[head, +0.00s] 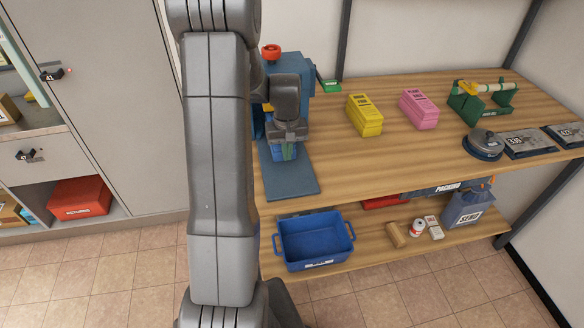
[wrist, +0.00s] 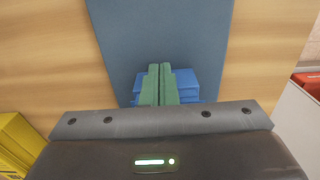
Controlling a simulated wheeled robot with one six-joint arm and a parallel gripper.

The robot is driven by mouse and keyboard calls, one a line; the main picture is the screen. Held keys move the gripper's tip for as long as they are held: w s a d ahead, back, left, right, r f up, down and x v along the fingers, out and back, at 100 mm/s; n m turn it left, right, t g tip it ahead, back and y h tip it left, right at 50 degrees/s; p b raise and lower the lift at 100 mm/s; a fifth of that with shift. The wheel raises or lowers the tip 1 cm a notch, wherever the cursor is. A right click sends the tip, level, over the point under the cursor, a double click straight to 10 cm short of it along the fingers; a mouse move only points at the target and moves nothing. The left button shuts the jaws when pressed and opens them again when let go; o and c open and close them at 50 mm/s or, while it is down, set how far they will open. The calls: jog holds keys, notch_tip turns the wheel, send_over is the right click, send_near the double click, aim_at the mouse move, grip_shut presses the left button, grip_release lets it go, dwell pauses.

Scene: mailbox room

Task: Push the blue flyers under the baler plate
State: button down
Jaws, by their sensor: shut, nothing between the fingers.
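The blue flyers (head: 276,153) are a small stack on the flat blue-grey bed (head: 291,182) in front of the blue baler (head: 300,78). In the wrist view the stack (wrist: 184,86) shows on both sides of my fingers. My gripper (head: 289,153) points down at the flyers with its green fingers together and empty. The fingers also show side by side in the wrist view (wrist: 158,82). I cannot tell whether they touch the stack. My arm hides much of the baler, and I cannot make out its plate. A red knob (head: 271,51) tops the baler.
A yellow stack (head: 365,116) and a pink stack (head: 419,110) stand right of the baler. A green holder (head: 481,104), a round grey device (head: 484,145) and dark packs (head: 528,144) are farther right. A blue crate (head: 315,240) sits on the lower shelf. The bed's front is clear.

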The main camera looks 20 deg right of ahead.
jog(key=w, duration=0.2)
jog(key=w+d, duration=0.1)
jog(key=w, duration=0.3)
jog(key=shift+w+d, duration=0.2)
jog(key=shift+d, duration=0.05)
